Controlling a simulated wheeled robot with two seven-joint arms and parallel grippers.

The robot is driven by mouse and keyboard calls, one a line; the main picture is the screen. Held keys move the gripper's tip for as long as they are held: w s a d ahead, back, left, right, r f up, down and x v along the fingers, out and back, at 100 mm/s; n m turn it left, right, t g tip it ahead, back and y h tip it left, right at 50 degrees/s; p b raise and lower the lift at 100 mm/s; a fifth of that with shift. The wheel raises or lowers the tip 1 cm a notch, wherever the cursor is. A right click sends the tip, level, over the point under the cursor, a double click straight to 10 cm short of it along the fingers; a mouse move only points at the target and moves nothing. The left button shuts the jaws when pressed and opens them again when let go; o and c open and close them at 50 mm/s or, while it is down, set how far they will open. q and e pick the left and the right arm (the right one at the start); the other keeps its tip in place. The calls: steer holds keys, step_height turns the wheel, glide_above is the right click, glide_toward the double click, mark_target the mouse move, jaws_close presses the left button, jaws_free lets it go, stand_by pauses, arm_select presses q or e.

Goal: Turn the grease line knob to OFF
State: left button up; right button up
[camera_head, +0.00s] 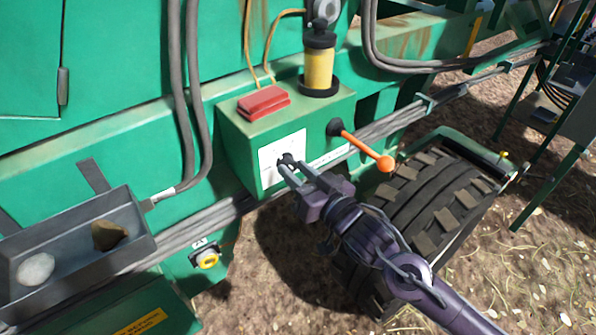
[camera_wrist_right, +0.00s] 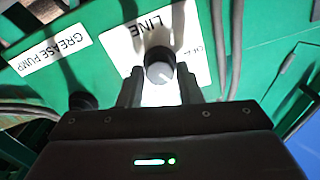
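The grease line knob (camera_head: 287,158) is a small dark knob on a white label plate (camera_head: 270,160) on the front of a green box. In the right wrist view the knob (camera_wrist_right: 160,66) has a grey face with a light pointer mark. The plate (camera_wrist_right: 125,36) reads "LINE" upside down, with other lettering partly hidden at its right. My right gripper (camera_wrist_right: 160,88) is open, its two fingers apart on either side of the knob's near end. I cannot tell whether they touch it. In the head view my right gripper (camera_head: 286,174) reaches the plate from the lower right. My left gripper is out of view.
An orange-tipped lever (camera_head: 362,146) sticks out right of the plate, near my right arm. A red block (camera_head: 263,102) and a yellow cylinder (camera_head: 319,66) stand on the box. A tyre (camera_head: 430,205) is below right, and a grey tray (camera_head: 75,235) is at left.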

steer(key=c, duration=0.5)
steer(key=shift+n, duration=0.4)
steer(key=n+b, duration=0.1)
steer(key=n, duration=0.4)
steer(key=shift+f, duration=0.1)
steer(key=n+b, duration=0.2)
steer(key=n, duration=0.4)
stand_by(0.3)
steer(key=o, duration=1)
steer(key=shift+c, duration=0.2)
steer(key=shift+s, duration=0.1)
